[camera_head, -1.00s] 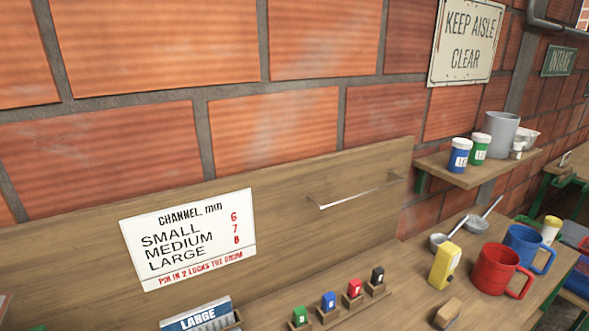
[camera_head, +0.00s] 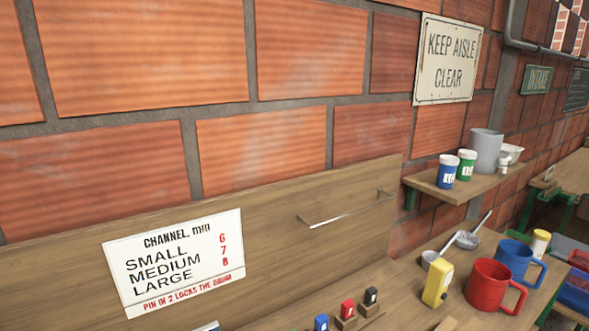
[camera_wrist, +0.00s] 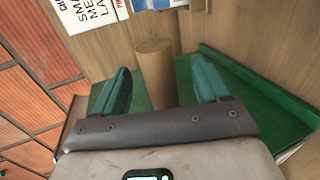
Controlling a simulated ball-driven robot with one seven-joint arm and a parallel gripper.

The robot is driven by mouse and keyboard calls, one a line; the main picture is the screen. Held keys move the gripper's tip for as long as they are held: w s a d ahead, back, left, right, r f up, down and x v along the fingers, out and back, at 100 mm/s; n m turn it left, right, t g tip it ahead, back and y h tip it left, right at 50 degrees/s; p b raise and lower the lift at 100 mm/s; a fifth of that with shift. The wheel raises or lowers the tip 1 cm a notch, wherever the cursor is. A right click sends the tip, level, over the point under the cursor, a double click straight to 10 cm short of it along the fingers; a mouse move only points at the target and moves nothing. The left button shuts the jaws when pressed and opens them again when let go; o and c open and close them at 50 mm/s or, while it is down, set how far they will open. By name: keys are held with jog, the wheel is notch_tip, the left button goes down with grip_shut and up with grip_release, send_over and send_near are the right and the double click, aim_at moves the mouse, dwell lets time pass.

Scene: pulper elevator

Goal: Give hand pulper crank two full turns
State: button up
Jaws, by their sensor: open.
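In the wrist view, my gripper (camera_wrist: 162,68) is open, with one teal finger on each side of an upright wooden cylinder (camera_wrist: 154,74). The cylinder looks like the crank's wooden grip, but the crank arm is not clear. Gaps show between it and both fingers, so I see no contact. A green surface (camera_wrist: 255,95) lies below and around it, perhaps part of the pulper. The pulper's full shape is hidden or out of frame. The head view shows neither my gripper nor the pulper.
A channel-size sign (camera_head: 175,262) hangs on the wooden backboard. Colored blocks, a yellow box (camera_head: 437,285), a red mug (camera_head: 494,287) and a blue mug (camera_head: 520,260) stand on the bench at right. A wall shelf (camera_head: 465,192) holds jars and a grey container. Brick wall stands behind.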

jog(key=p+v, duration=0.2)
jog(key=v, duration=0.8)
dwell(0.4)
jog(key=w+d+f+m+g+h, duration=0.1)
jog(key=w+d+f+m+h, duration=0.1)
jog(key=w+d+m+h, duration=0.3)
jog(key=w+d+f+m+h, duration=0.1)
jog(key=w+d+f+m, duration=0.25)
jog(key=w+d, duration=0.35)
jog(key=d+f+m+g, duration=0.2)
jog(key=d+m, duration=0.3)
jog(key=d, duration=0.3)
jog(key=d+f+m+g+h, duration=0.1)
jog(key=d+f+m+g, duration=0.1)
jog(key=d+m, duration=0.3)
jog(key=w+d+f+m+g+h, duration=0.1)
jog(key=d+m, duration=0.4)
jog(key=d, duration=0.7)
jog(key=shift+w+d+f+m+g, duration=0.1)
jog(key=shift+f+m+g, duration=0.15)
jog(key=shift+f+g, duration=0.35)
jog(key=s+d+f+m+g+b, duration=0.1)
jog(key=s+f+g, duration=0.3)
jog(key=s+f, duration=0.4)
jog(key=s+b, duration=0.1)
jog(key=s, duration=0.2)
jog(key=shift+d+f, duration=0.25)
jog(key=shift+d, duration=0.1)
